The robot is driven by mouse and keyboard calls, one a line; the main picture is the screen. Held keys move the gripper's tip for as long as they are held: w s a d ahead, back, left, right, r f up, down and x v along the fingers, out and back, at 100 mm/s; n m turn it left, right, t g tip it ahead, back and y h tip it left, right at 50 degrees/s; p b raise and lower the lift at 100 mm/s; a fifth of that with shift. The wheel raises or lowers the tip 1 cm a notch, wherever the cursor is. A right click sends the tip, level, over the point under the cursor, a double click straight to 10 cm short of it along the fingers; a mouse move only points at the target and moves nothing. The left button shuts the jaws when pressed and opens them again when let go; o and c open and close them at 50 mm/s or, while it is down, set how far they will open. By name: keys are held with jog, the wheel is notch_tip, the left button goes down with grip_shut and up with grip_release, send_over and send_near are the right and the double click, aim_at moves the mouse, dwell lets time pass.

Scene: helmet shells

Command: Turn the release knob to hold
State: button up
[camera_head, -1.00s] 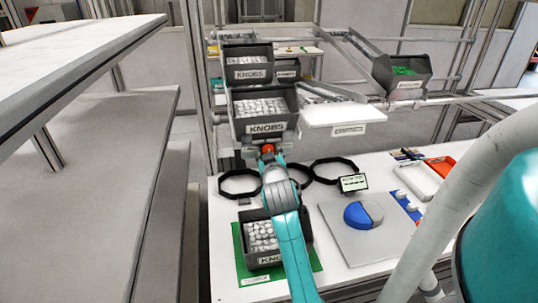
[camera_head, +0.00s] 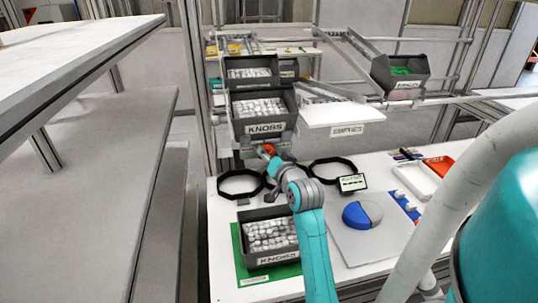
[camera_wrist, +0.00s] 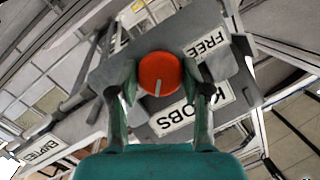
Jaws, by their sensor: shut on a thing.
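The release knob (camera_wrist: 160,73) is a round red-orange knob with a pale pointer line, on a grey plate below the upper KNOBS bin (camera_head: 265,108). In the wrist view its line points down, slightly left. My gripper (camera_wrist: 161,76) has one finger on each side of the knob and is shut on it. A FREE label (camera_wrist: 207,43) shows to the upper right of the knob in the wrist view. No hold label is readable. In the head view the knob (camera_head: 268,149) shows just beyond the gripper tip.
A second KNOBS bin (camera_head: 268,259) stands on a green mat (camera_head: 240,272) on the white table. Black rings (camera_head: 333,171), a small display (camera_head: 352,183) and a blue-and-grey dome (camera_head: 358,215) lie nearby. A shelf (camera_head: 70,180) stands left. Rails surround the bins.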

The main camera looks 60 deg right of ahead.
jog(key=shift+m+t, duration=0.3)
dwell(0.4)
jog(key=o, duration=1.1)
jog(key=shift+o, duration=0.2)
jog(key=v, duration=1.2)
jog(key=shift+s+r, duration=0.1)
